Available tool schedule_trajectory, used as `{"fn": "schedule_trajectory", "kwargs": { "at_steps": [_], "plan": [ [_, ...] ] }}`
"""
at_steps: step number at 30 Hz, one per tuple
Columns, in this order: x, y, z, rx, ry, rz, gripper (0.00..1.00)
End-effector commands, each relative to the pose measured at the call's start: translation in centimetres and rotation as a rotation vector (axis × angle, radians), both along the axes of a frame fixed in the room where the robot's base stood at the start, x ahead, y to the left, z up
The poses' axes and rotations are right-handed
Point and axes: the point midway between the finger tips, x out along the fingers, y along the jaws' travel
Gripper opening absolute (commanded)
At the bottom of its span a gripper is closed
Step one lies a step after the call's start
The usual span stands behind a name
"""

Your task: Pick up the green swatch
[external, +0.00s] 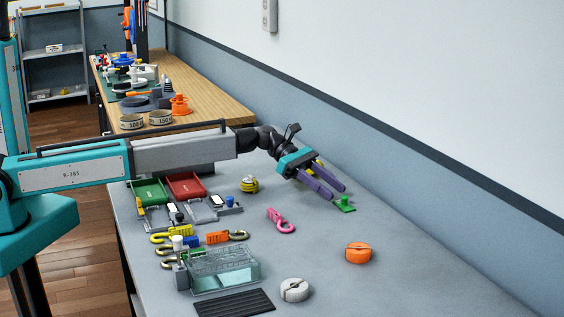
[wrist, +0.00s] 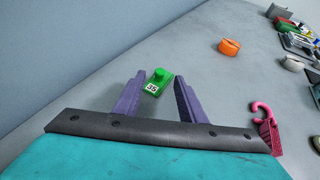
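In the wrist view my gripper (wrist: 158,77) is also open, one finger on each side of the swatch's line.
A pink hook (external: 281,220), an orange disc (external: 358,253) and a white disc (external: 294,290) lie on the table. A yellow striped roll (external: 249,184) stands left of my gripper. The wall (external: 400,140) runs close behind the swatch. The table right of the orange disc is clear.

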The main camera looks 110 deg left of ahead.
Motion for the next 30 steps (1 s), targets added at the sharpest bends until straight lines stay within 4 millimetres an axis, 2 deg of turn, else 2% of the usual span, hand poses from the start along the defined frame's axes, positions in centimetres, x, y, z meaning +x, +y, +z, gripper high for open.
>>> {"fn": "schedule_trajectory", "kwargs": {
  "at_steps": [4, 9, 26, 27, 30],
  "plan": [
    [1.8, -0.5, -0.6, -0.001, 0.000, -0.002, 0.37],
    [2.9, -0.8, -1.2, 0.000, 0.000, -0.001, 0.37],
    [3.0, -0.9, -1.3, 0.000, 0.000, 0.000, 0.37],
    [3.0, -0.9, -1.3, 0.000, 0.000, 0.000, 0.35],
    [3.0, -0.9, -1.3, 0.000, 0.000, 0.000, 0.18]
  ]
}}
